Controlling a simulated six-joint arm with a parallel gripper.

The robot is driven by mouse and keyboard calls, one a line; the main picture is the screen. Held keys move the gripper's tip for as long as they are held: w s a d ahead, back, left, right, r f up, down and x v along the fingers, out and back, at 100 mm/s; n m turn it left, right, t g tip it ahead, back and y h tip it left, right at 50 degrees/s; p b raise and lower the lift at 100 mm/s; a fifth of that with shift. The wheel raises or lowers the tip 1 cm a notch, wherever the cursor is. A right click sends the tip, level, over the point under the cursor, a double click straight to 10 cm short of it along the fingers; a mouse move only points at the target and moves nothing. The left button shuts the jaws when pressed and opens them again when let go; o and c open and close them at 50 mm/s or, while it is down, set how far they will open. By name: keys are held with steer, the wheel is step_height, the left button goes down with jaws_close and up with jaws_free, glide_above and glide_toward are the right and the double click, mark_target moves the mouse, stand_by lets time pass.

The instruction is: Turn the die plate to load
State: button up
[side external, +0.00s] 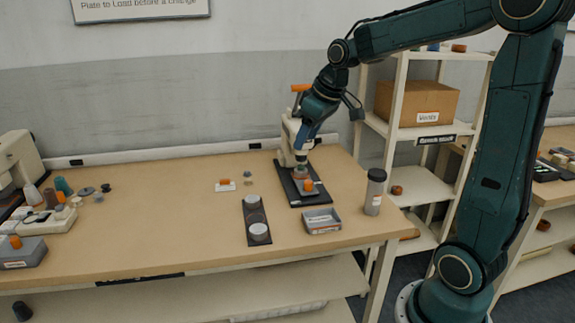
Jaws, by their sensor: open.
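A cream hand press (288,140) with an orange handle (300,88) stands near the back of the bench on a black base (310,201). My gripper (302,160) is pointed down at the front of the press, low over the base, and is open. A small orange piece (309,185) sits on the base just in front of the gripper. The die plate seems to be at the press's foot, but the gripper and press partly hide it. I cannot tell which way it is turned or whether the fingers touch it.
A black strip with round pale items (257,220), a grey tray (322,221) and a grey cylinder with a dark lid (375,192) are near the press. Shelves with a cardboard box (415,103) stand behind right. The bench's middle (160,225) is clear.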

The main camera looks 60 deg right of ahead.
steer(key=w+d+f, duration=0.3)
steer(key=d, duration=0.3)
steer(key=w+d+f, duration=0.2)
steer(key=d+f, duration=0.1)
steer(key=d, duration=0.3)
glide_toward(309, 182)
steer(key=v, duration=0.5)
steer(key=shift+w+d, duration=0.15)
steer(key=shift+d, duration=0.1)
steer(key=shift+f, duration=0.15)
steer(key=x, duration=1.3)
steer(key=shift+w+a+f, duration=0.1)
steer(key=shift+a+f, duration=0.1)
steer(key=shift+a, duration=0.05)
jaws_close()
